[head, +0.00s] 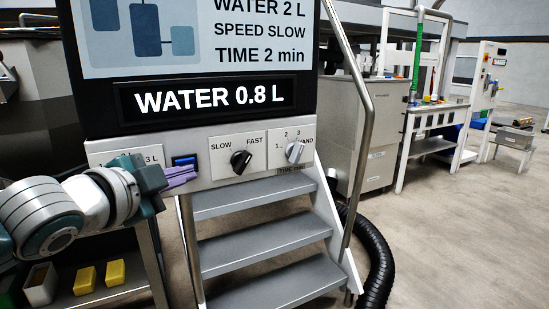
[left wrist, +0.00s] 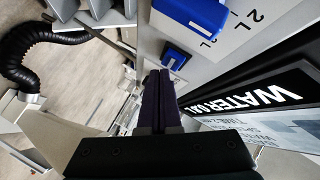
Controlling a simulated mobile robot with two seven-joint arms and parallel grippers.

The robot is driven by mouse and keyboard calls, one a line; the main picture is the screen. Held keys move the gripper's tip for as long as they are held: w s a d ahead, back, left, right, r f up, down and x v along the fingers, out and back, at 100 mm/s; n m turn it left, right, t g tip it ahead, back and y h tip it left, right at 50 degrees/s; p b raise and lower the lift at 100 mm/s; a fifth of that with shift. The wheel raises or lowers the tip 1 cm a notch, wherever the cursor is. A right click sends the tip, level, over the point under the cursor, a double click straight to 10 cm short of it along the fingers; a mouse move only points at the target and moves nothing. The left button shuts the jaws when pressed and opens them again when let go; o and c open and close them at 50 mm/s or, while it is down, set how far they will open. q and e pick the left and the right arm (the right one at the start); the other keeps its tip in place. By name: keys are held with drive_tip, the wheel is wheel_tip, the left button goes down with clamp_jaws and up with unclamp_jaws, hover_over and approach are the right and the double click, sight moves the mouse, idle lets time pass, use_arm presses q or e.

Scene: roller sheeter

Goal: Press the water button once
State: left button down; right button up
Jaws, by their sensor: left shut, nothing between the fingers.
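The blue water button (head: 185,161) sits in a dark frame on the light control panel (head: 215,165), right of a scale ending in "3 L". In the left wrist view a blue button in a dark frame (left wrist: 175,57) lies just beyond the fingertips. A larger blue part (left wrist: 195,12) is nearer the camera, beside the "2 L" marking. My left gripper (head: 182,176) is shut and empty, its purple fingers just below the button in the head view. The fingers (left wrist: 158,74) also show in the left wrist view; I cannot tell whether they touch the panel. The right gripper is not in view.
The display (head: 210,99) reads "WATER 0.8 L". Right of the button are a black speed knob (head: 241,160) and a grey time knob (head: 295,151). Grey steps (head: 262,240) with a metal handrail (head: 362,130) stand below and right. A black hose (head: 378,260) lies beside them.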

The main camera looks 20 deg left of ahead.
use_arm(q)
drive_tip(key=shift+s+d, duration=0.15)
drive_tip(key=shift+d, duration=0.05)
drive_tip(key=s+d+p, duration=0.2)
drive_tip(key=s+d, duration=0.1)
drive_tip(key=shift+s+d, duration=0.1)
drive_tip(key=shift+d, duration=0.3)
idle(0.9)
